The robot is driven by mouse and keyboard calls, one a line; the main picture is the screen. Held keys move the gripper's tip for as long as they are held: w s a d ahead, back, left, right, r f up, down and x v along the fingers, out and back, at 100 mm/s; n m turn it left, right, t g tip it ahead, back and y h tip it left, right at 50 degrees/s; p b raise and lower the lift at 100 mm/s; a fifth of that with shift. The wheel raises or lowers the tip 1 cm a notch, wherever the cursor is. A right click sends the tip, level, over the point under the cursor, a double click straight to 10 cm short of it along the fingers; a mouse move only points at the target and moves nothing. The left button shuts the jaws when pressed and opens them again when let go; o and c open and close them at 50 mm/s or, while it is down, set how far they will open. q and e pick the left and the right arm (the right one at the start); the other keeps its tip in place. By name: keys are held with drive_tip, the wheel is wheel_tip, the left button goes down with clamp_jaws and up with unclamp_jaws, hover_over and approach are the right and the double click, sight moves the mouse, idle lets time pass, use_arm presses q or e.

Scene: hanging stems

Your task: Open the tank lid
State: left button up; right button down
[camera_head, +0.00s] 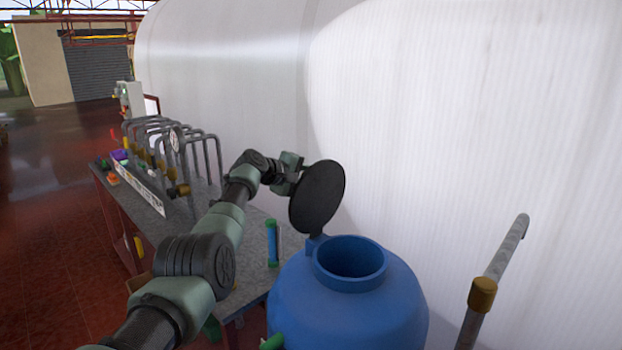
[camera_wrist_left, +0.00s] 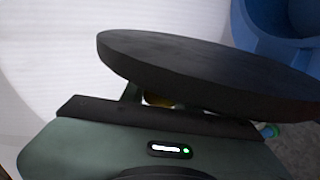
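The blue tank (camera_head: 347,300) stands at the lower middle of the head view, and its round neck opening (camera_head: 350,258) is uncovered. The round black lid (camera_head: 318,197) stands up steeply tilted at the back left of the neck, joined to it by a hinge piece (camera_head: 316,243). My left gripper (camera_head: 293,176) is at the lid's left side, touching or very close to it. In the left wrist view the lid (camera_wrist_left: 205,72) lies across the front of the gripper, and the blue tank (camera_wrist_left: 265,35) shows at the upper right. My right gripper is not in view.
A grey table (camera_head: 250,245) left of the tank holds a rack of bent grey pipes (camera_head: 180,150) and a blue-and-green cylinder (camera_head: 272,243). A grey pipe with a brass fitting (camera_head: 482,295) rises at the right. A large white tank wall (camera_head: 480,120) closes off the back.

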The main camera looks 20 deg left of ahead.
use_arm(q)
drive_tip(key=o, duration=0.3)
drive_tip(key=shift+o, duration=0.2)
drive_tip(key=shift+s+a, duration=0.1)
drive_tip(key=b+v, duration=0.3)
drive_tip(key=v, duration=0.4)
drive_tip(key=shift+s+r+b, duration=0.2)
drive_tip(key=shift+s+b, duration=0.05)
drive_tip(key=shift+b, duration=0.15)
drive_tip(key=shift+a, duration=0.1)
